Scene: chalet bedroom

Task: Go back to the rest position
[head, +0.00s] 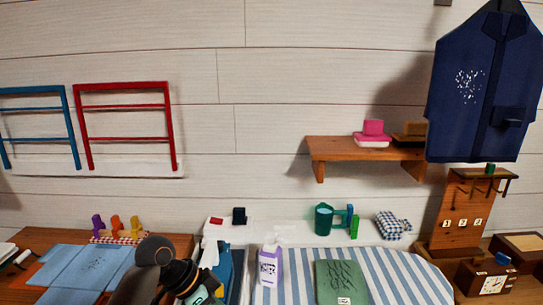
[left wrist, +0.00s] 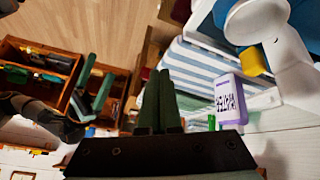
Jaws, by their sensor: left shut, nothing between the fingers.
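My left gripper (left wrist: 159,82) shows in the left wrist view, its two dark green fingers together with nothing between them. It points over the floor and furniture, apart from the purple-and-white bottle (left wrist: 228,100) at its right. In the head view, my dark left arm comes in at the bottom, left of the middle, and bends toward the right. Its fingertips cannot be made out there. My right gripper is not seen in either view.
The bottle (head: 269,266) stands near the striped bedding (head: 393,275) and green book (head: 342,283). Blue folded sheets (head: 77,268) lie on the left table. A wooden shelf (head: 340,149) juts from the wall. A clock (head: 494,284) stands at right.

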